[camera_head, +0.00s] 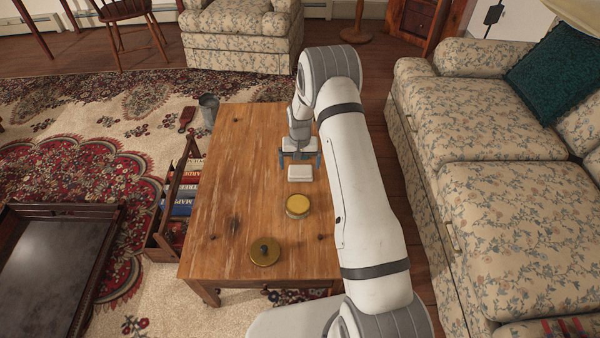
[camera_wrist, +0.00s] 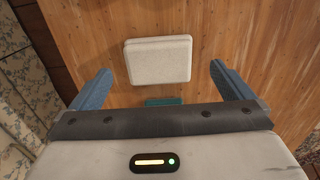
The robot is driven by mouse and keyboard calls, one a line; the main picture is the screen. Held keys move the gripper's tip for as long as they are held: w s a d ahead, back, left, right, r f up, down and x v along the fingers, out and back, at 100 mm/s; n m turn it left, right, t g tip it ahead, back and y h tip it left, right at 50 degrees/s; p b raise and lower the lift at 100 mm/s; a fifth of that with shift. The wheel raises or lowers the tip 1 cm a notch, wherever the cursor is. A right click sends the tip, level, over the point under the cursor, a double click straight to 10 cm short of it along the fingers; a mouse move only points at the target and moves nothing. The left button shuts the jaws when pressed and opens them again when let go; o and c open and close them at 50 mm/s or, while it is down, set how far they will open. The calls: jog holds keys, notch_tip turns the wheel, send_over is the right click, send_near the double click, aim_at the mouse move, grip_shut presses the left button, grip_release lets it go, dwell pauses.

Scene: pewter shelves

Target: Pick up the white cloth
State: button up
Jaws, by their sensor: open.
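The white cloth (camera_head: 300,173) looks like a small folded white block with rounded corners. It lies flat on the wooden table (camera_head: 232,190), near its right edge in the head view. In the wrist view the white cloth (camera_wrist: 159,60) lies ahead of the fingers, roughly centred between them. My gripper (camera_head: 300,158) is open and empty, just beyond the cloth in the head view. In the wrist view its two blue fingers (camera_wrist: 158,87) stand wide apart, wider than the cloth. They do not appear to touch it.
A yellow round tin (camera_head: 298,206) and a brass lidded pot (camera_head: 264,251) stand on the table nearer the front. A wooden rack of books (camera_head: 179,209) stands left of the table. A floral sofa (camera_head: 490,150) stands on the right. The table's left half is clear.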

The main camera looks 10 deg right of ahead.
aim_at(300, 170)
jog(key=f, duration=0.1)
jog(key=f+b, duration=0.1)
jog(key=f, duration=0.1)
jog(key=w+f, duration=0.1)
jog(key=f, duration=0.1)
jog(key=shift+d, duration=0.1)
jog(key=shift+r, duration=0.1)
jog(key=c, duration=0.9)
